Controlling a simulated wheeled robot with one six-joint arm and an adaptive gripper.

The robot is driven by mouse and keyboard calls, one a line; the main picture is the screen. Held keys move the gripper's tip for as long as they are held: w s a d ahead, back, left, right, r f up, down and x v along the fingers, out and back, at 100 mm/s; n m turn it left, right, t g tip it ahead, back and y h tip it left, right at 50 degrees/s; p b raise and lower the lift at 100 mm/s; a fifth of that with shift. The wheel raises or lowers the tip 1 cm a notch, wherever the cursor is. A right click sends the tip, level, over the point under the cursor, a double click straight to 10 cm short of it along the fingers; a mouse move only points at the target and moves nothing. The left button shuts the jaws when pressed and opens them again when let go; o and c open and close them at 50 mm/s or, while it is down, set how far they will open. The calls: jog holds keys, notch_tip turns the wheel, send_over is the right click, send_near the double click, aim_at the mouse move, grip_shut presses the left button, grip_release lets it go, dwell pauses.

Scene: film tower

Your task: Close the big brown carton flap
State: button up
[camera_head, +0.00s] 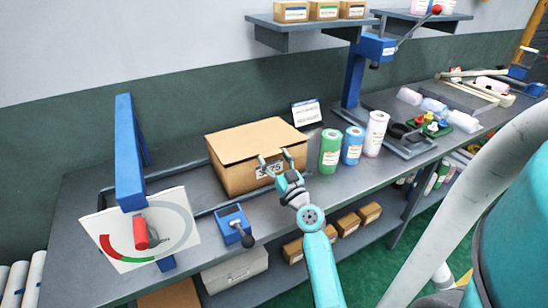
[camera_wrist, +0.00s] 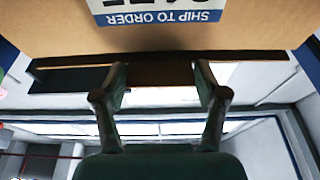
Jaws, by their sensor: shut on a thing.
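The big brown carton (camera_head: 240,180) stands on the grey workbench. Its lid-like flap (camera_head: 255,138) lies across the top, nearly flat; I cannot tell whether it is fully down. My gripper (camera_head: 273,164) is at the carton's front side, by the printed label and just below the flap's front edge. In the wrist view, the carton face (camera_wrist: 180,35) with its upside-down "SHIP TO ORDER" label fills the top. My gripper's fingers (camera_wrist: 162,82) stand apart with a brown strip between them, which appears to be part of the flap.
A blue-framed gauge panel (camera_head: 140,235) and a small blue lever device (camera_head: 232,222) are at front left. A blue press (camera_head: 358,75) stands behind.

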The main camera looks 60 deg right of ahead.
jog(key=shift+f, duration=0.1)
jog(key=o, duration=1.7)
jog(key=s+a, duration=0.7)
jog(key=s, duration=0.5)
jog(key=shift+s+a+f, duration=0.35)
jog(key=shift+a+f, duration=0.05)
